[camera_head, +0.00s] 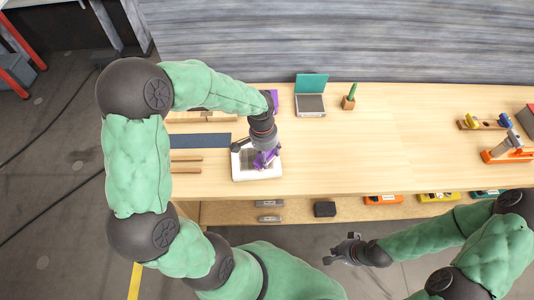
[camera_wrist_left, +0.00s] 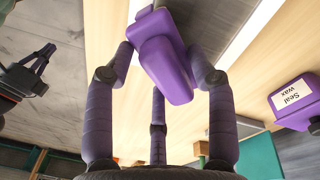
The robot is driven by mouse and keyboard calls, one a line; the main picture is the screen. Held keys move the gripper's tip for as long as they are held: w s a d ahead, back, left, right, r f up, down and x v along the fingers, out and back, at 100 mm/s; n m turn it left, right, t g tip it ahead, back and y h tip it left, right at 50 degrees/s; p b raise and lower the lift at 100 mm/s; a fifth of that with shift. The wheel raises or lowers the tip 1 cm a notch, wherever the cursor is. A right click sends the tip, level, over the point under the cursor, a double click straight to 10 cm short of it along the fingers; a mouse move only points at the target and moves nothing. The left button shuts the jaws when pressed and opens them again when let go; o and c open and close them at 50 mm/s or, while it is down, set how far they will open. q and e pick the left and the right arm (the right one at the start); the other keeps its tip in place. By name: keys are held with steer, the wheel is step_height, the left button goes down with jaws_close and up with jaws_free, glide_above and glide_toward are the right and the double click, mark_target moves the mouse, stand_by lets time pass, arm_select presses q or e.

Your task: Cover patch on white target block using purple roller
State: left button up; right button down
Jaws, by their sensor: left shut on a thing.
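My left gripper (camera_head: 264,152) reaches down over the white target block (camera_head: 244,176) on the wooden table. It is shut on the purple roller (camera_head: 269,160), which is at the block. In the left wrist view the roller's purple body (camera_wrist_left: 168,65) sits between the fingers of my gripper (camera_wrist_left: 160,62). Whether the roller touches the block cannot be told. The gripper and roller hide part of the block's top, and the patch cannot be made out clearly. My right gripper (camera_head: 343,249) is open and empty in front of the table's front edge.
A purple box labelled "Seal wax" (camera_wrist_left: 296,101) shows in the left wrist view. A dark blue mat (camera_head: 200,141) lies left of the block. A teal-lidded box (camera_head: 311,103) and a small cactus (camera_head: 349,97) stand behind. The table's middle right is clear.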

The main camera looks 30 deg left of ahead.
arm_select(q)
steer(key=shift+w, duration=0.1)
stand_by(0.3)
steer(key=shift+w+a, duration=0.35)
steer(key=shift+w, duration=0.05)
steer(key=shift+s+d+r, duration=0.1)
steer(key=shift+s+d, duration=0.6)
steer(key=shift+s, duration=0.25)
steer(key=shift+w+a+p, duration=0.35)
steer(key=shift+w+a, duration=0.35)
steer(key=shift+w, duration=0.25)
steer(key=shift+s+d+f, duration=0.2)
steer(key=shift+s+d, duration=0.55)
steer(key=shift+s, duration=0.25)
steer(key=shift+w+a, duration=0.1)
steer(key=shift+w, duration=0.05)
